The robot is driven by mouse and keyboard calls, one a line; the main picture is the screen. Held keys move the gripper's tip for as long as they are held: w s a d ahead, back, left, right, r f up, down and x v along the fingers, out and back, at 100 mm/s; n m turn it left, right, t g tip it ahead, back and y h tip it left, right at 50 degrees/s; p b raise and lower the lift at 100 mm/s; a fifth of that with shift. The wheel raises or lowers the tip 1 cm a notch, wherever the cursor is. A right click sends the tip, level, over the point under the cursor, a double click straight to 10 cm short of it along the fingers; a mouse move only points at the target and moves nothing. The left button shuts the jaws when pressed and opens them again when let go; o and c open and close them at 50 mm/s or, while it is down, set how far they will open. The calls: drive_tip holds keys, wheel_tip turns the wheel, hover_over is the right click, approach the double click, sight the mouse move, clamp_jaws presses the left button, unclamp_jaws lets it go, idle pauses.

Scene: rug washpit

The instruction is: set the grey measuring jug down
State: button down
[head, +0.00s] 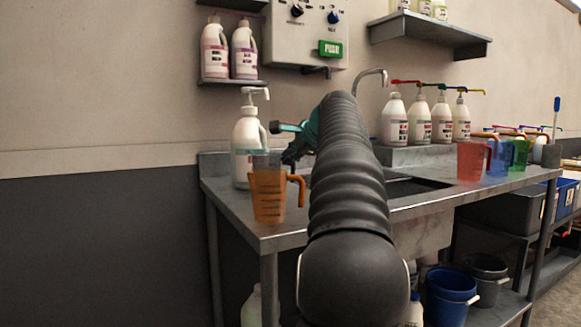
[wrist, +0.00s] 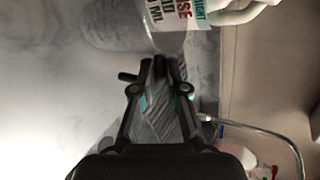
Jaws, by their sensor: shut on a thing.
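The grey measuring jug (head: 267,160) shows only in part in the head view, as a translucent grey patch behind the orange jug and in front of the white pump bottle. My gripper (head: 290,155) is at its right, over the left part of the steel counter, mostly hidden by my arm. In the wrist view my gripper (wrist: 160,70) is shut on the jug, whose grey see-through body (wrist: 170,45) lies just beyond the fingertips. I cannot tell whether the jug's base touches the counter.
An orange jug (head: 268,197) stands at the counter's front left edge. The large white pump bottle (head: 247,150) is close behind the grey jug. The sink (head: 415,187) lies right of my arm. Red (head: 471,161), blue and green jugs stand farther right on the counter (head: 235,207).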

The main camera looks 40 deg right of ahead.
drive_tip(key=shift+f, duration=0.6)
drive_tip(key=c, duration=1.2)
unclamp_jaws()
drive_tip(key=v, duration=1.2)
drive_tip(key=shift+p, duration=0.35)
